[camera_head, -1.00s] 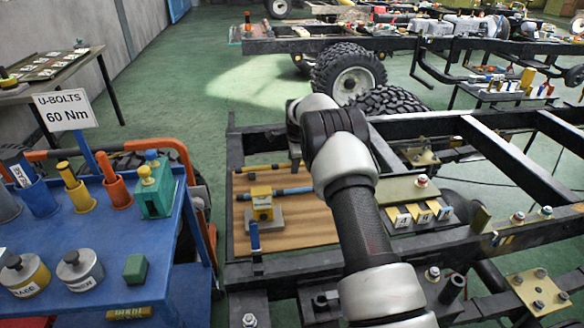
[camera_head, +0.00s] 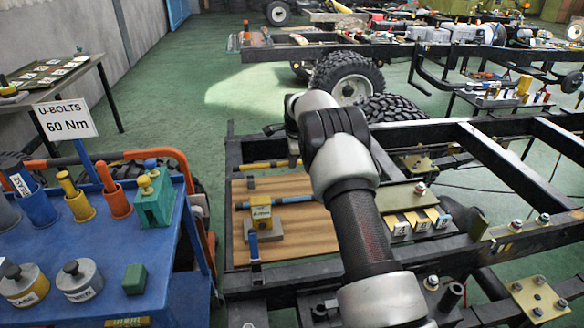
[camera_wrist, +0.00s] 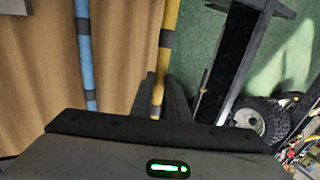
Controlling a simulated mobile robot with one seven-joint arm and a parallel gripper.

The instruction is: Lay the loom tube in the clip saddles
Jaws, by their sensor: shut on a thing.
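A yellow tube with dark bands, which I take as the loom tube (camera_head: 262,165), lies across the far edge of a wooden board (camera_head: 300,222) in the head view. It also runs down to my gripper in the wrist view (camera_wrist: 163,65). My gripper (camera_head: 294,160) is shut on it near its right part; the fingertips are mostly hidden. A blue tube with dark bands (camera_head: 290,199) runs parallel, nearer, beside a yellow block on a grey base (camera_head: 261,212). It shows left of the yellow one in the wrist view (camera_wrist: 84,50). A small dark piece, perhaps a clip saddle (camera_head: 250,182), stands between the tubes.
The board sits inside a black chassis frame (camera_head: 500,170) with crossmembers and bolted plates. Three labelled wedges (camera_head: 420,222) stand right of my arm. A blue tool cart (camera_head: 70,235) stands left.

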